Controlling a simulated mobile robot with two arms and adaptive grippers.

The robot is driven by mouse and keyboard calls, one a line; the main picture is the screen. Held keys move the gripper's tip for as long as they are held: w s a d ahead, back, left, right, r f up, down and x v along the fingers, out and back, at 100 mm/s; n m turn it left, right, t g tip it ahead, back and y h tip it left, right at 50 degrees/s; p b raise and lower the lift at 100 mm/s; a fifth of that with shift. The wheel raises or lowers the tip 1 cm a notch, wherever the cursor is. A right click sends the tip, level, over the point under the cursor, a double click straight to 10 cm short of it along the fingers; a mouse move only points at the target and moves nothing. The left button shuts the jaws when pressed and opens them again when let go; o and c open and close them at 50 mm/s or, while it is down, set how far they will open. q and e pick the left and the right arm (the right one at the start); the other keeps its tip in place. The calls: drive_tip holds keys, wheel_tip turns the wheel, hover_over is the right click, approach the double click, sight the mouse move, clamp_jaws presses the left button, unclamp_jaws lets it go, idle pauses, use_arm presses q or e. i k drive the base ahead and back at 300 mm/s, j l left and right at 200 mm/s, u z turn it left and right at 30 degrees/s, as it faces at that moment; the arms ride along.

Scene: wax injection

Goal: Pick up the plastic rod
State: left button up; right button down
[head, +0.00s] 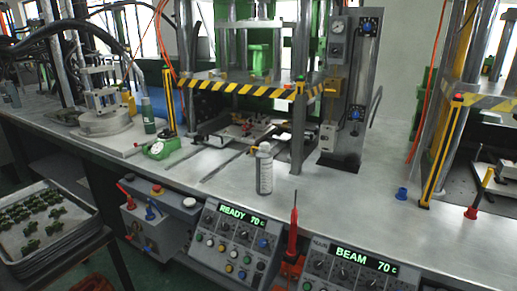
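I cannot tell for sure which thing is the plastic rod. A slim red rod-like tool (293,238) stands upright at the front of the bench, between the two control panels, with its lower end at an orange holder (290,268). A thinner rod with a yellow upper part (486,180) leans out of a red base (471,213) on the bench top at the right. Neither of my grippers shows in the head view.
A spray can (264,170) stands on the grey bench top (330,205) before the press with its striped guard (240,89). A tray of green parts (85,237) is at the lower left.

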sight(490, 171)
drive_tip(key=i+l+z, duration=0.1)
drive_tip(key=l+z, duration=0.15)
drive_tip(key=l, duration=0.15)
drive_tip(key=i+l+z, duration=0.2)
drive_tip(key=l, duration=0.2)
drive_tip(key=l+z, duration=0.25)
drive_tip(key=l, duration=0.15)
drive_tip(key=i+l+z, duration=0.45)
drive_tip(key=l, duration=0.15)
